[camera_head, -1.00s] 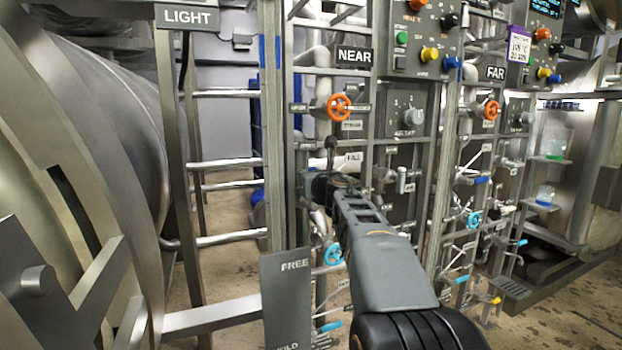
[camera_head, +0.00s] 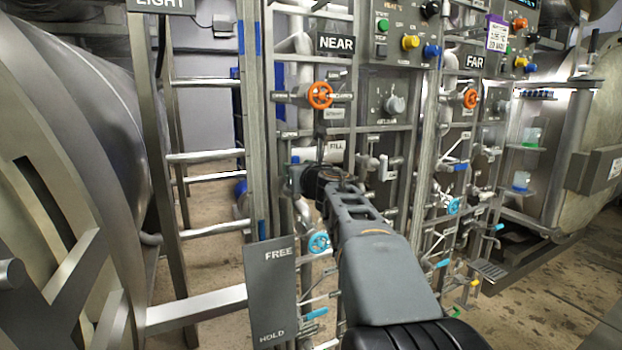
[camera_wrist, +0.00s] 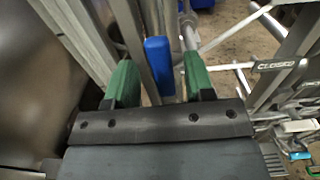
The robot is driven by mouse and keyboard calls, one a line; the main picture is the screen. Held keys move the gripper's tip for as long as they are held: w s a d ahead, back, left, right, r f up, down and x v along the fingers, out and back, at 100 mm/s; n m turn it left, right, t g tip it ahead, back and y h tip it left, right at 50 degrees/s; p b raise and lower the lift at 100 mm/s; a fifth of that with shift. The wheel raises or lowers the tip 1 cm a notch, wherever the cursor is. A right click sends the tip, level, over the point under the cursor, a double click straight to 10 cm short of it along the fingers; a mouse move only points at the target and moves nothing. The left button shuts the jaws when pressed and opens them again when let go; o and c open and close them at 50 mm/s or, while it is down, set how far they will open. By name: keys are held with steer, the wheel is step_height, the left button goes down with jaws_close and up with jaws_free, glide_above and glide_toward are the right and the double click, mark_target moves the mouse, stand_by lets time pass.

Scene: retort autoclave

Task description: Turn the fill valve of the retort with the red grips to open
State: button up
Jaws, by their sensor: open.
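The near panel's FILL label (camera_head: 336,148) sits just above and right of my gripper in the head view. My gripper (camera_wrist: 158,72) is open, its two green fingers on either side of a blue grip-like piece (camera_wrist: 158,54) in the wrist view. They are apart from it, with gaps on both sides. I cannot tell for sure that this piece is the fill valve's handle. In the head view my arm hides most of the valve area. A retort vessel (camera_head: 95,130) stands at left, another (camera_head: 590,140) at far right. I see no red grips on either.
A NEAR sign (camera_head: 337,43) and orange handwheel (camera_head: 320,95) are above my gripper; a blue handwheel (camera_head: 319,243) is below. A FREE/HOLD plate (camera_head: 272,300) stands at lower left. The FAR panel (camera_head: 474,62) is at right. A CLOSED label (camera_wrist: 276,65) shows in the wrist view.

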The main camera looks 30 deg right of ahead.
steer(key=s+a+p, duration=0.1)
steer(key=s, duration=0.9)
steer(key=shift+a, duration=0.2)
